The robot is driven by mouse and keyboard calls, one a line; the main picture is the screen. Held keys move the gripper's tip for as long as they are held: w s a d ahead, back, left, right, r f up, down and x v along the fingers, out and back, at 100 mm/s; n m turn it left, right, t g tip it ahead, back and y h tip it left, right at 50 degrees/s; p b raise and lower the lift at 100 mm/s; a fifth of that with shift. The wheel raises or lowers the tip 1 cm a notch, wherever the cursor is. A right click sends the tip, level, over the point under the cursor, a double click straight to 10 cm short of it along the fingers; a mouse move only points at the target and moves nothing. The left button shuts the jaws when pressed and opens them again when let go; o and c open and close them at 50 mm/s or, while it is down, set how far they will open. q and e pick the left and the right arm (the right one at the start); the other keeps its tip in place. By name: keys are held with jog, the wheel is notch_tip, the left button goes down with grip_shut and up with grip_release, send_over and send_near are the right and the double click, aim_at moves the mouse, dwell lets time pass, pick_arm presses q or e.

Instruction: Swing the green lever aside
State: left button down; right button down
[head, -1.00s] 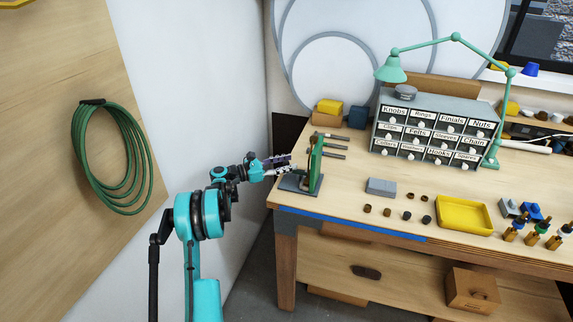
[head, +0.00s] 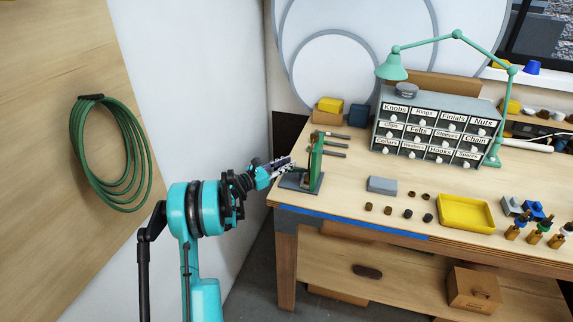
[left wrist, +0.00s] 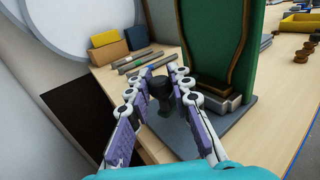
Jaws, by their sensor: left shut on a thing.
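A tall green upright piece (head: 316,163) stands on a grey base plate (head: 290,182) at the left end of the bench. It shows large in the left wrist view (left wrist: 221,35), with a curved brown and gold strip on its face. I take it for the green lever. My left gripper (head: 287,164) is just left of it. In the left wrist view the fingers (left wrist: 160,74) are around a dark upright knob (left wrist: 160,98) and shut on it. How the knob joins the green piece is hidden. My right gripper is not in view.
Several dark rods (head: 330,145) lie behind the green piece. Yellow and blue blocks (head: 357,116) stand at the back. A grey block (head: 382,185), small brown rings and a yellow tray (head: 466,212) are to the right. The wall is close on the left.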

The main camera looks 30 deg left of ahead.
pick_arm(q)
jog(key=n+y, duration=0.1)
jog(key=y, duration=0.1)
jog(key=s+d+n+t+y+b, duration=0.1)
jog(key=y, duration=0.1)
jog(key=shift+d+f+n, duration=0.1)
jog(key=shift+n, duration=0.3)
jog(key=n+y, duration=0.1)
jog(key=y, duration=0.1)
jog(key=d+n+y+b, duration=0.1)
jog(key=y, duration=0.1)
jog(key=n+y, duration=0.1)
jog(key=shift+s+d+n+y, duration=0.15)
jog(key=shift+s+n+y, duration=0.15)
jog(key=shift+s+y, duration=0.1)
jog(key=n+g+y, duration=0.1)
jog(key=y, duration=0.1)
jog(key=d+n+y+b, duration=0.1)
jog(key=n+y, duration=0.1)
jog(key=shift+s+d+g+y, duration=0.1)
jog(key=shift+s+g+y, duration=0.05)
jog(key=shift+g+y, duration=0.25)
jog(key=shift+d+n+g+y+b, duration=0.25)
jog(key=shift+n+g+y, duration=0.4)
jog(key=shift+n+y, duration=0.25)
jog(key=shift+d+n+g+y+b, duration=0.1)
jog(key=shift+d+n+g+y, duration=0.1)
jog(key=shift+n+g+y, duration=0.65)
jog(key=shift+y, duration=0.45)
